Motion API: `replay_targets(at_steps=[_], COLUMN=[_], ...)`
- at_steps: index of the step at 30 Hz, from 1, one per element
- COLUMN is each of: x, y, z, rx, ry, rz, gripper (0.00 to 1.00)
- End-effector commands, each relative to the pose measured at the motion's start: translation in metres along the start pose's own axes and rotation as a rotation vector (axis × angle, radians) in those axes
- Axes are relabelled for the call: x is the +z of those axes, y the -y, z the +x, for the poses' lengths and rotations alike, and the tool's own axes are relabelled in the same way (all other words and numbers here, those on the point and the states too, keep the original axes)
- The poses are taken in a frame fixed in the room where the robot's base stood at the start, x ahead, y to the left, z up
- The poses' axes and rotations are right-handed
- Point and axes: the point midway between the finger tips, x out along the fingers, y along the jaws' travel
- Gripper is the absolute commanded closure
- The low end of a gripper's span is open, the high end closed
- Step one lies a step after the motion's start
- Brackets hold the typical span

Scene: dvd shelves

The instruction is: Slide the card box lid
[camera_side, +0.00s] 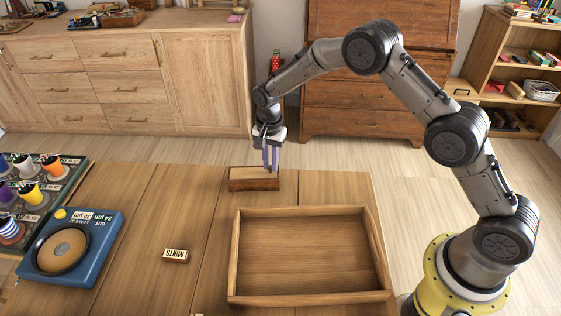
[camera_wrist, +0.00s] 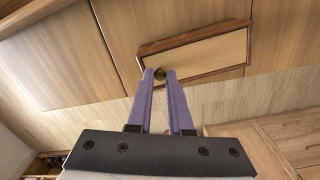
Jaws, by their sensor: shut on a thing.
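The card box (camera_side: 254,184) is a small dark-brown wooden box near the far edge of the table. Its lid (camera_side: 248,173) is a lighter wood panel on top; in the wrist view the pale lid (camera_wrist: 205,53) sits inside the box's dark rim (camera_wrist: 190,38). A small round brass-coloured knob (camera_wrist: 160,73) is at one end of the lid. My gripper (camera_side: 271,168) points down at the right end of the box. In the wrist view its purple fingers (camera_wrist: 160,75) are shut on the knob. The fingertips partly hide the knob.
An empty wooden tray (camera_side: 310,255) with raised sides stands in front of the box. A MINTS box (camera_side: 175,255) lies left of the tray. A blue device (camera_side: 70,248) and a rack of coloured cups (camera_side: 38,185) fill the left side.

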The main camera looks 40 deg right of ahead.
Motion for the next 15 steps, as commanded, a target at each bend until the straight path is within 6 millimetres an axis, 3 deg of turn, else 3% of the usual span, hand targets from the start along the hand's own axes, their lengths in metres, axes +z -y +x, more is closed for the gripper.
replay_targets(at_steps=[7,8,9,12,15], x=[0.0001,0.0,0.0,0.0,0.0], y=[0.0004,0.0004,0.0003,0.0002,0.0001], z=[-0.0006,-0.0006,-0.0006,-0.0006,-0.0004], rx=[-0.002,-0.002,-0.002,-0.002,-0.001], ry=[0.0,0.0,0.0,0.0,0.0], rz=[0.0,0.0,0.0,0.0,0.0], gripper=[1.0,0.76,0.69,0.52,0.52])
